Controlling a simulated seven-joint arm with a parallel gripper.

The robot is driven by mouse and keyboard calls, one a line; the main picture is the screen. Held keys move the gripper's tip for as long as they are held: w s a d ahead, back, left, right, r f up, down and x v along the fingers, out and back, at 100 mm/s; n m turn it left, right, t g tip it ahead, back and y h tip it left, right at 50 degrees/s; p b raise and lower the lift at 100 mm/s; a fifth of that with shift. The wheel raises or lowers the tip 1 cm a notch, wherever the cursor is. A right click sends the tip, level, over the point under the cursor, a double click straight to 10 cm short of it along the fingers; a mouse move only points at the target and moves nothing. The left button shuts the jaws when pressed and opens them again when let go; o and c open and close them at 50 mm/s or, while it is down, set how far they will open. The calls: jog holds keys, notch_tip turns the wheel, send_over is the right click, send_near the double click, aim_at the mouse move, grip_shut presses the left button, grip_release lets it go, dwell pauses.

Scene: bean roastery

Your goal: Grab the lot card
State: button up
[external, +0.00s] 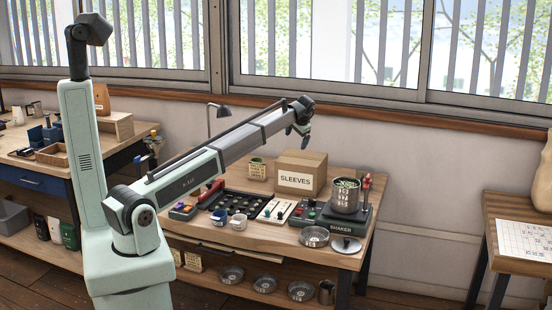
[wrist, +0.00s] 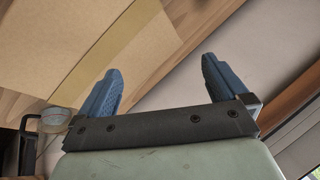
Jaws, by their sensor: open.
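My gripper (external: 303,130) is raised above the bench, over the back right of the cardboard box marked SLEEVES. In the wrist view its two blue fingers (wrist: 161,68) are spread apart with nothing between them. I cannot make out a card clearly marked as the lot card. Pale labelled pieces (external: 193,262) show below the bench top, and a white printed sheet (external: 524,240) lies on the right table. None of these is touching my gripper.
The SLEEVES box (external: 300,176) stands below my gripper; its taped top (wrist: 75,55) fills the wrist view's upper left. A shaker (external: 341,222) with a metal canister (external: 345,196) is to its right. A black tray (external: 234,206) lies in front. Windows line the wall behind.

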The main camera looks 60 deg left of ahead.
jog(key=s+a+f, duration=0.1)
jog(key=s+a, duration=0.5)
jog(key=a, duration=0.2)
jog(key=n+t+h, duration=0.1)
jog(key=n, duration=0.2)
send_over(257, 169)
jog(key=w, duration=0.1)
notch_tip(257, 169, down, 7)
jog(key=f, duration=0.1)
jog(key=s+f+n+t, duration=0.1)
jog(key=s+d+f+n+h, duration=0.1)
jog(key=f, duration=0.1)
jog(key=shift+s+d, duration=0.1)
jog(key=shift+f+t, duration=0.4)
jog(key=shift+f, duration=0.1)
jog(key=shift+x, duration=3.5)
jog(key=shift+d, duration=0.15)
jog(key=c, duration=0.7)
jog(key=shift+o, duration=0.2)
